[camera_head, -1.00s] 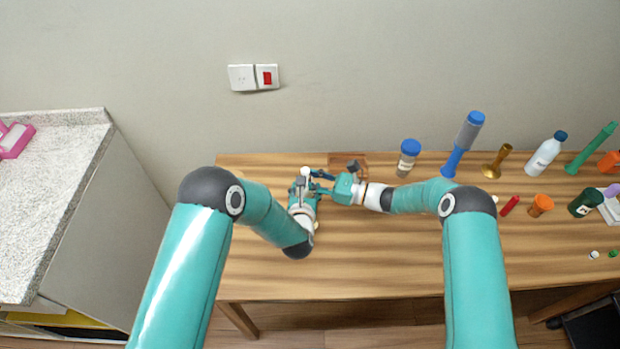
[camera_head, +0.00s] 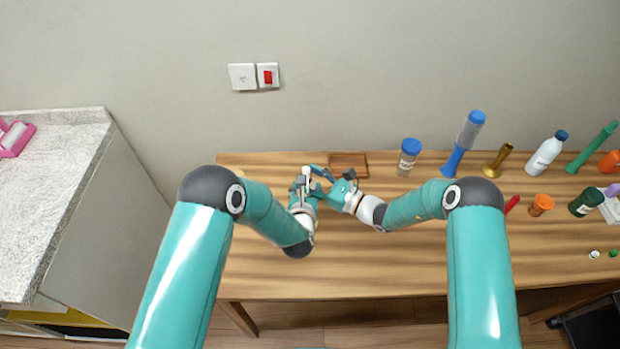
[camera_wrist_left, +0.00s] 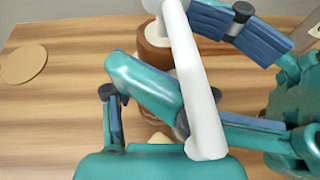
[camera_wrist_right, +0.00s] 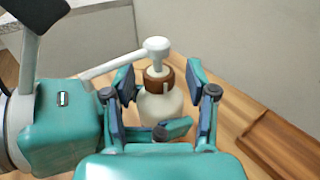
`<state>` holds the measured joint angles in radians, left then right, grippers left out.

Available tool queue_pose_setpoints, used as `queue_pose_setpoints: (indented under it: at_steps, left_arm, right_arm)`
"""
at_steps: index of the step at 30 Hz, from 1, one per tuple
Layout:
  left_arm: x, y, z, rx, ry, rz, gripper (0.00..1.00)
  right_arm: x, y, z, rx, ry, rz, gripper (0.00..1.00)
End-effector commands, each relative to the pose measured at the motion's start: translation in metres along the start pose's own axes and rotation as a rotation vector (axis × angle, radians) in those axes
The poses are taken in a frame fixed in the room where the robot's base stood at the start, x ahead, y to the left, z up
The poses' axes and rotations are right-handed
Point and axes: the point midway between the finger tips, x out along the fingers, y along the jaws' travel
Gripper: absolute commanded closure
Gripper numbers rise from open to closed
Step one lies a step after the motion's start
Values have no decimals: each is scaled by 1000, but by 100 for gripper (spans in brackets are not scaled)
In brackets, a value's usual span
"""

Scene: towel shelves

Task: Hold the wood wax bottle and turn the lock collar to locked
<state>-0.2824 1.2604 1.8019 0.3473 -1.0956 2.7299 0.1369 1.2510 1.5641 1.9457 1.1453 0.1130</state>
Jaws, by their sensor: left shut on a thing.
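The wood wax bottle shows in the right wrist view with a cream body (camera_wrist_right: 158,108), a brown lock collar (camera_wrist_right: 159,78) and a white pump head (camera_wrist_right: 157,46) with a long spout. It stands upright. My left gripper (camera_head: 304,185) is shut on the bottle's body, low down. In the left wrist view the white spout (camera_wrist_left: 196,85) crosses in front and hides much of the grip; the brown collar (camera_wrist_left: 153,45) shows behind it. My right gripper (camera_wrist_right: 165,92) is open, with its fingers on either side of the bottle near collar height. A gap shows at its right-hand finger.
A shallow wooden tray (camera_head: 348,160) lies behind the grippers. A blue-capped jar (camera_head: 409,157) stands to the right, with several bottles and small items beyond. A round wooden disc (camera_wrist_left: 23,64) lies on the table. The table front (camera_head: 370,265) is clear.

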Motion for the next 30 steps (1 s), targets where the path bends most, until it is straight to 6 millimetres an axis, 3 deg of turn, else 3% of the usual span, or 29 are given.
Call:
queue_pose_setpoints:
  at_steps: [13,24,30]
  left_arm:
    - [0,1,0,-2,1,2,86]
    - [0,1,0,-2,0,2,86]
    - [0,1,0,-2,1,2,86]
  right_arm:
    - [1,0,0,1,-5,38,41]
    - [0,-4,-2,-3,1,272,41]
    - [-42,-15,-1,3,1,265,41]
